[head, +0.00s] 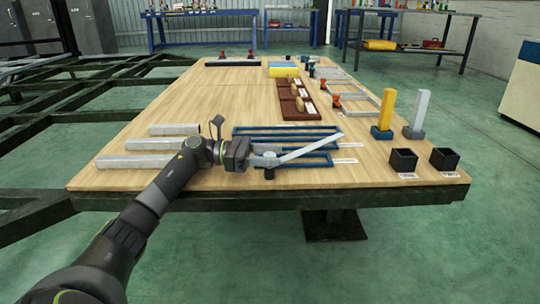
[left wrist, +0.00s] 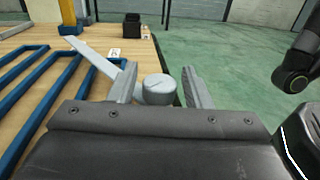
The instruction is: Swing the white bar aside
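The white bar (head: 313,147) lies slanted over two blue rectangular frames (head: 285,131) on the wooden table, its far end toward the upper right. In the left wrist view the bar (left wrist: 92,55) runs up and left from a round grey knob (left wrist: 159,88). My left gripper (head: 251,159) is at the bar's near end. In the left wrist view its two fingers stand apart on either side of the knob, with a visible gap on the right. Contact on the left side is unclear. My right gripper is not in view.
Several grey bars (head: 150,161) lie left of my left arm. Two black boxes (head: 404,160), a yellow post (head: 386,111) and a grey post (head: 418,112) stand at the right. Brown trays (head: 296,102) lie behind the frames. The table's front edge is close to the gripper.

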